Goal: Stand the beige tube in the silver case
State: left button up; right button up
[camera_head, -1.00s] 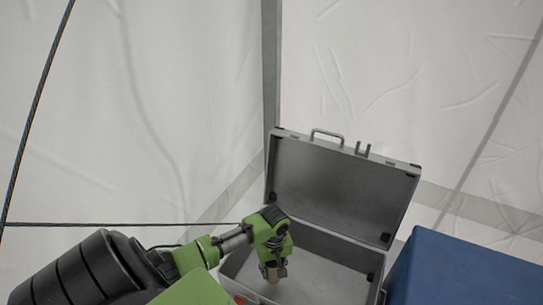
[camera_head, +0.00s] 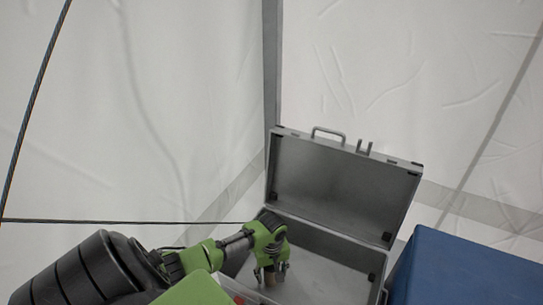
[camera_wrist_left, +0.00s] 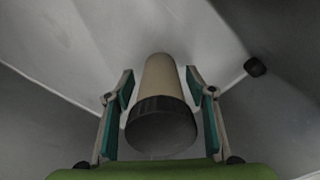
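The silver case (camera_head: 343,197) stands with its lid raised. My left gripper (camera_head: 271,276) reaches down into its left part. The beige tube (camera_head: 269,279) is between the fingers, mostly hidden in the head view. In the left wrist view the tube (camera_wrist_left: 160,77) has a dark cap towards the camera. It looks upright inside the case, its lower end seemingly at the case floor. The fingers (camera_wrist_left: 160,92) are apart, with a gap on each side of the tube. My right gripper is not in view.
A blue box (camera_head: 468,272) stands close to the right of the case. A small piece of something red (camera_head: 240,299) shows at the case's front left. White tent walls (camera_head: 180,100) rise behind. The right part of the case floor (camera_head: 335,275) looks clear.

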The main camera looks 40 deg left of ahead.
pick_arm(q)
jog(key=shift+r, duration=0.1)
notch_tip(320, 180, up, 12)
jog(key=shift+r+p, duration=0.1)
jog(key=shift+p, duration=1)
